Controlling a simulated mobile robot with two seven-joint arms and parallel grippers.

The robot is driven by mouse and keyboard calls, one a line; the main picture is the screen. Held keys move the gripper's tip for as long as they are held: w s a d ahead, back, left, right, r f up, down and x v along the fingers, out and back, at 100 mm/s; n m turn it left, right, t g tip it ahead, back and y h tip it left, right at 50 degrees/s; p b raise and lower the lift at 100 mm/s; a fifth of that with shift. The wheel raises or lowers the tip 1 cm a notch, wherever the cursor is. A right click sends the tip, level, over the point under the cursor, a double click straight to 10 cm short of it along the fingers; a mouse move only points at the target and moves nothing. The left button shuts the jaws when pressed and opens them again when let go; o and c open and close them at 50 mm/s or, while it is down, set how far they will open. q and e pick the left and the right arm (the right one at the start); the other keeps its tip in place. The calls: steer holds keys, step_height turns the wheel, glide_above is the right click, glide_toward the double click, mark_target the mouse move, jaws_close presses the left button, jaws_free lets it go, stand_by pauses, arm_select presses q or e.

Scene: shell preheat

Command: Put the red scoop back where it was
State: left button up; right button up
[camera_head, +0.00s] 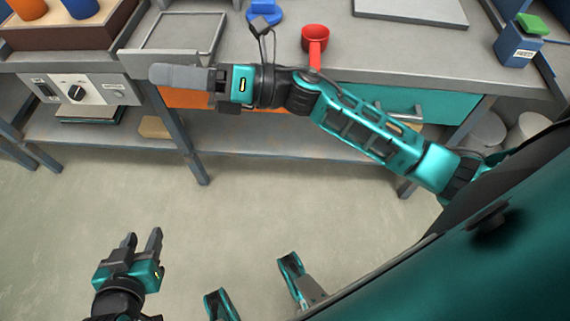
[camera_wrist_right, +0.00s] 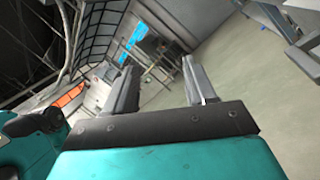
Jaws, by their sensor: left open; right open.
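The red scoop (camera_head: 315,40) lies on the grey workbench in the head view, its cup toward the back and its handle toward the front edge, partly behind my right arm. My right gripper (camera_head: 160,76) is at the bench's front edge, left of the scoop and pointing left, apart from it. In the right wrist view its two fingers (camera_wrist_right: 158,88) are spread with nothing between them. My left gripper (camera_head: 143,240) is low over the floor, open and empty, far from the bench.
A metal-framed tray (camera_head: 176,48) and a blue object (camera_head: 265,11) are on the workbench (camera_head: 400,55). A grey plate (camera_head: 412,10) lies at the back. A blue box with a green top (camera_head: 520,50) stands at the right. A control panel with a knob (camera_head: 76,92) is at the left. The floor is clear.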

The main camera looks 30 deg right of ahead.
steer(key=d+f+m+t+h, duration=0.4)
steer(key=f+m+t+h, duration=0.15)
steer(key=m, duration=0.75)
steer(key=d+f+m+t+h, duration=0.45)
steer(key=m+h, duration=0.25)
steer(key=m, duration=0.6)
steer(key=s+d+f+m+g+h, duration=0.35)
steer(key=s+f+m+g, duration=0.35)
steer(key=s+f+m, duration=0.55)
arm_select(q)
step_height(320, 180, up, 6)
steer(key=s+a+y+p, duration=0.1)
steer(key=a+p, duration=0.2)
steer(key=p, duration=0.7)
steer(key=shift+s+r+p, duration=0.25)
steer(key=shift+s+p, duration=0.05)
steer(key=shift+p, duration=0.05)
arm_select(e)
steer(key=shift+h, duration=0.9)
steer(key=d+r, duration=0.1)
steer(key=r, duration=0.2)
steer(key=d+r, duration=0.1)
steer(key=r, duration=0.1)
steer(key=shift+w+d, duration=0.3)
steer(key=shift+d, duration=0.05)
